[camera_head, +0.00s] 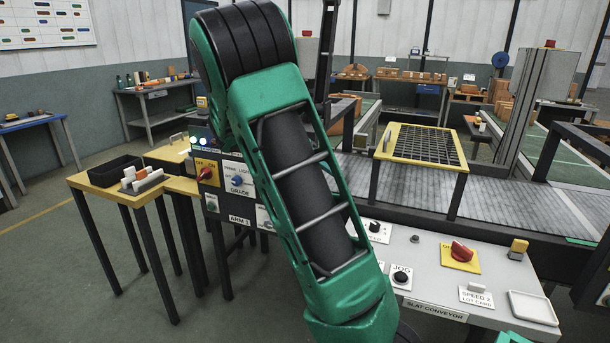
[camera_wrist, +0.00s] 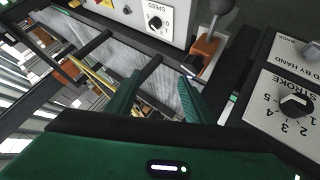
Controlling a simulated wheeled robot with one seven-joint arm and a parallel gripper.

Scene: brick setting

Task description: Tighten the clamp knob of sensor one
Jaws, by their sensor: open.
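My gripper (camera_wrist: 160,88) shows in the wrist view with its two green fingers apart and nothing between them. The fingers reach over a grey slatted conveyor bed (camera_wrist: 200,62). I cannot make out the clamp knob of sensor one or the sensor in either view. A black-balled lever on an orange base (camera_wrist: 206,47) stands just beyond the right finger, apart from it.
The wrist view shows a speed dial (camera_wrist: 155,23) and a stroke dial (camera_wrist: 296,104). In the head view, a slat conveyor panel (camera_head: 435,273) carries a red switch (camera_head: 461,252) and white tray (camera_head: 533,308). A yellow-framed mesh guard (camera_head: 456,168) stands over the conveyor. A yellow table (camera_head: 105,180) stands left.

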